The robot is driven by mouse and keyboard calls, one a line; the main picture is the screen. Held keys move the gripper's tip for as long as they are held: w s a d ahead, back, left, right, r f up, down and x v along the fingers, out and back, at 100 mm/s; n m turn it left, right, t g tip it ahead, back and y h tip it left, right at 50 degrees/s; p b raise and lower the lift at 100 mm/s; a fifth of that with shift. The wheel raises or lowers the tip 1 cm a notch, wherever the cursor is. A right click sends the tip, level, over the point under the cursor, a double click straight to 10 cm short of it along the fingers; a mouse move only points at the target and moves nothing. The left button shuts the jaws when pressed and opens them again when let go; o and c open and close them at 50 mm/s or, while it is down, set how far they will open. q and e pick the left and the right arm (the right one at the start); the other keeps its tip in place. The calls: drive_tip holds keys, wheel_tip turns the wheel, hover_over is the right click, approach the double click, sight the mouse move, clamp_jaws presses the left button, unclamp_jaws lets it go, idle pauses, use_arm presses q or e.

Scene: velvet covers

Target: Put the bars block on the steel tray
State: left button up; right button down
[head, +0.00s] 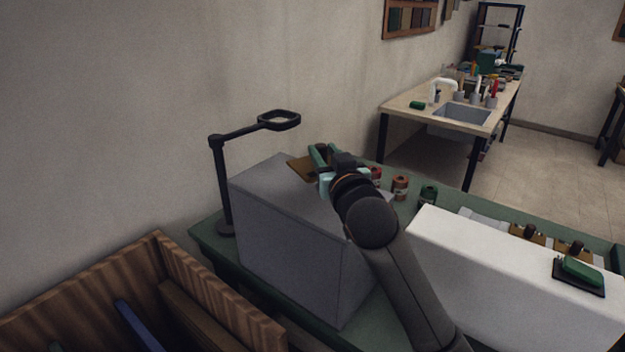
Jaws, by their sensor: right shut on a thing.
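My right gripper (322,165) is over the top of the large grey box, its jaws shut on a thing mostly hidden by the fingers. A flat brown piece (301,169) shows at the fingertips; I cannot tell whether it is the held thing or whether it is the bars block. Blocks with brown tops (527,232) stand behind the white box, their faces hidden. My left gripper is not in view.
The grey box (290,230) and white box (510,285) stand on the green table (210,240). A black magnifier lamp (220,180) stands at its left. Small pots (400,183) are beyond my gripper. A wooden crate (220,300) is at lower left. Open floor lies right.

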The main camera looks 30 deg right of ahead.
sight(313, 179)
drive_tip(key=shift+w+a+f, duration=0.25)
drive_tip(key=shift+a+f, duration=0.15)
drive_tip(key=shift+f, duration=0.15)
drive_tip(key=shift+w+a+f, duration=0.2)
drive_tip(key=shift+a+f, duration=0.15)
drive_tip(key=shift+f, duration=0.15)
drive_tip(key=shift+w+a+f, duration=0.1)
drive_tip(key=shift+a+f, duration=0.05)
drive_tip(key=shift+f, duration=0.75)
drive_tip(key=shift+a+f, duration=0.1)
drive_tip(key=shift+f, duration=0.8)
drive_tip(key=shift+f, duration=0.15)
drive_tip(key=c, duration=0.6)
unclamp_jaws()
